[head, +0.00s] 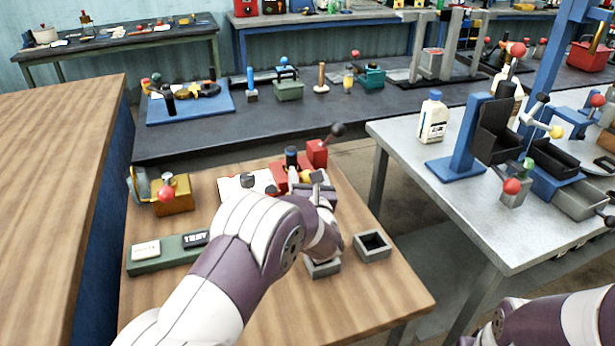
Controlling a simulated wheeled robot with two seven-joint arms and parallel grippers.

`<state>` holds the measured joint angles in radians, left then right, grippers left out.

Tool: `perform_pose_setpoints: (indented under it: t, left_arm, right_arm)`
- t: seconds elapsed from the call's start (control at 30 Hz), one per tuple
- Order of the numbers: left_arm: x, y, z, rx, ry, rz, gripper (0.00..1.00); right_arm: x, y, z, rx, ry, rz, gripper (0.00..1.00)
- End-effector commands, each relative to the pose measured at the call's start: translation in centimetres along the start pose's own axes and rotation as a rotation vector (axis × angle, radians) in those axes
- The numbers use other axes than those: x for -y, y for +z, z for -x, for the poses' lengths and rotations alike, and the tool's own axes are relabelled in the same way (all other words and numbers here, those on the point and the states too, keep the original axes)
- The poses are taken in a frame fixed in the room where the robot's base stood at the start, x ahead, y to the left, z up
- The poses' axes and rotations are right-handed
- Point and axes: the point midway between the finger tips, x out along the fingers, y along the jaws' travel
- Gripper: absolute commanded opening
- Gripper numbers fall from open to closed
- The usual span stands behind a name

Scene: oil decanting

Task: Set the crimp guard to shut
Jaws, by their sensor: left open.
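A red device with a black-knobbed lever (317,152) stands at the back of the small wooden table. A yellow device with a red ball knob (172,196) stands at the table's left, with a pale curved piece at its left side. I cannot tell for sure which part is the crimp guard or how it is set. My left gripper (316,183) is over the table, just in front of the red device. It is open; my own wrist hides part of it and of the device. I cannot tell whether it touches anything. My right gripper is out of view.
A green block with labelled plates (168,252) lies at the table's front left. An empty grey square bin (372,246) sits at the right. A white sheet (236,187) lies behind my forearm. A grey metal table (470,215) with a white bottle (433,118) stands right, across a gap.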

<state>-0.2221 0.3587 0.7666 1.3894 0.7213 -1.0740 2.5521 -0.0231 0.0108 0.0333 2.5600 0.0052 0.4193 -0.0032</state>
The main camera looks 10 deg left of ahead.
Motion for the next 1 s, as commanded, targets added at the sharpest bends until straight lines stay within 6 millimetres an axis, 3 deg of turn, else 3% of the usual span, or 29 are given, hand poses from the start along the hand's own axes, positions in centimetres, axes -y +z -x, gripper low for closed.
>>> perform_pose_setpoints:
  t: [0.2, 0.27, 0.4, 0.57, 0.77, 1.0]
  left_arm:
    - [0.0, 0.0, 0.0, -0.001, 0.000, -0.001, 0.63]
    - [0.0, 0.0, 0.0, -0.001, 0.000, -0.001, 0.47]
    - [0.0, 0.0, 0.0, -0.001, 0.000, -0.001, 0.01]
    - [0.0, -0.5, -0.6, -0.001, 0.002, 0.000, 0.00]
    - [-0.6, -0.8, -3.7, 0.000, 0.002, 0.003, 0.00]
    - [-0.9, -0.1, -4.4, 0.000, 0.000, -0.001, 0.00]
  right_arm:
    - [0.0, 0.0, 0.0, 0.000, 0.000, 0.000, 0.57]
    - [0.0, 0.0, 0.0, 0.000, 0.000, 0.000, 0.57]
    - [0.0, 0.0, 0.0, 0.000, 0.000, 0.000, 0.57]
    - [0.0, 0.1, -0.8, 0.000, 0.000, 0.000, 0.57]
    - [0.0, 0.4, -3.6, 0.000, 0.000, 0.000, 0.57]
    - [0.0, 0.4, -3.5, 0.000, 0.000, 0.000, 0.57]
